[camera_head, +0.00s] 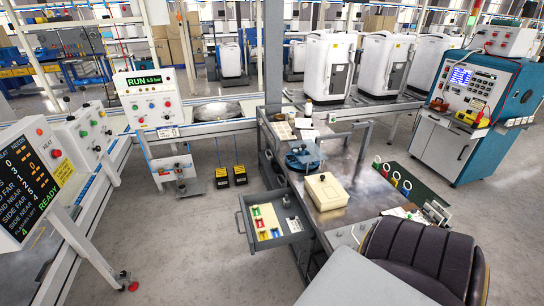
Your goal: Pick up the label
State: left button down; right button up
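No label can be told apart for certain at this size. Small pale flat pieces lie at the back of the grey workbench (345,178), among them a whitish piece (304,123). White papers (403,213) lie at the bench's right front edge. The open drawer (294,239) on the bench's left side holds small red, green, yellow and blue pieces (266,222). Neither of my grippers is in view.
A cream box (326,191) and a blue round device (303,157) stand on the bench. A dark chair (418,255) blocks its near right side. Control panels (28,185) stand at left, a blue test cabinet (485,105) at right. Grey floor (195,240) left of the drawer is clear.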

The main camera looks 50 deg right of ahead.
aim_at(260, 223)
jog(key=i+j+z, duration=0.2)
jog(key=z, duration=0.25)
jog(key=i+j+z, duration=0.3)
jog(key=z, duration=0.15)
jog(key=i+j+z, duration=0.3)
jog(key=j, duration=0.2)
